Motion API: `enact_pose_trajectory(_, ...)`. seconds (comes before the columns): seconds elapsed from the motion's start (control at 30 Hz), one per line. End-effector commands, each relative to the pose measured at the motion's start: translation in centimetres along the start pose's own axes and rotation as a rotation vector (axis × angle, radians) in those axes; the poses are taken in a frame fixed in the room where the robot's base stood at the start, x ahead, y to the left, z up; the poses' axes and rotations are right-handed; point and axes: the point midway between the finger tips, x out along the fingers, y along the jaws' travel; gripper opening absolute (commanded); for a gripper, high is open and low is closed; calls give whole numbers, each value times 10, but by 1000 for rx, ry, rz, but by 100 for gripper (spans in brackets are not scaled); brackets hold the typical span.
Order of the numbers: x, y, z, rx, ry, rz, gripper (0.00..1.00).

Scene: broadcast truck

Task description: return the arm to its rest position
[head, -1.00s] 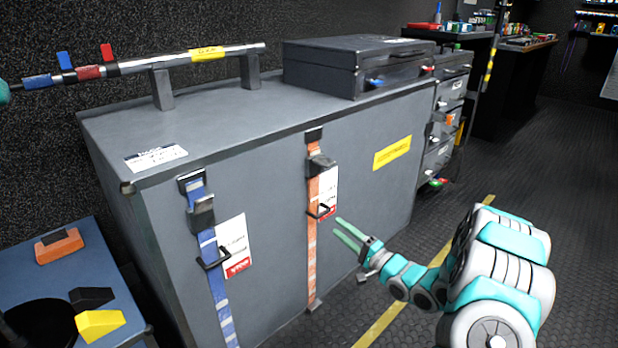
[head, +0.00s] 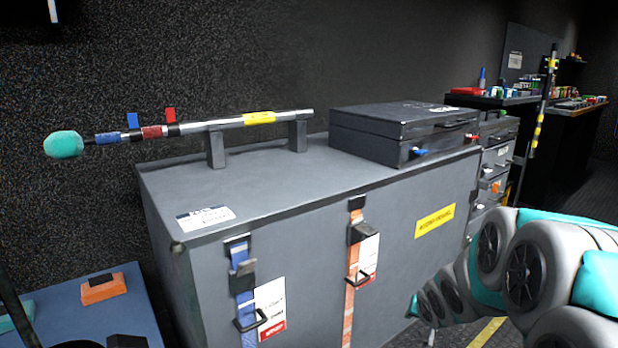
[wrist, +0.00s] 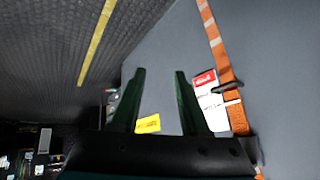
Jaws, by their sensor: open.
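My gripper (wrist: 159,95) shows in the wrist view with its two dark green fingers apart and nothing between them. It faces the front of a large grey case and the floor beside it. The orange strap (wrist: 222,62) and its red-and-white tag (wrist: 207,95) are to the right of the fingers in that view, apart from them. In the head view my arm comes in from the lower right in front of the case, and the gripper itself is not visible there.
The large grey case (head: 310,215) bears a pole (head: 225,122) on two supports and a dark hard case (head: 400,135). A blue strap (head: 243,262) and an orange strap (head: 353,255) hang on its front. A drawer unit (head: 497,150) stands behind my arm. A blue-topped table (head: 60,300) is at lower left.

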Motion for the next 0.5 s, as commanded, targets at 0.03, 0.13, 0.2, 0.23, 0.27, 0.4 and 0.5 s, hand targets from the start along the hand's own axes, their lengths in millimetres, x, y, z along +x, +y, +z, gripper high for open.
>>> enact_pose_trajectory(0.03,-21,3,11,-30,-35,38,45)
enact_pose_trajectory(0.13,-58,13,41,-84,-132,107,45)
enact_pose_trajectory(0.2,-86,19,66,-121,-207,142,45)
enact_pose_trajectory(0.23,-98,20,77,-138,-241,153,45)
enact_pose_trajectory(0.27,-110,22,88,-154,-276,163,45)
enact_pose_trajectory(0.4,-169,26,147,-229,-453,176,45)
enact_pose_trajectory(0.5,-210,26,189,-284,-578,157,45)
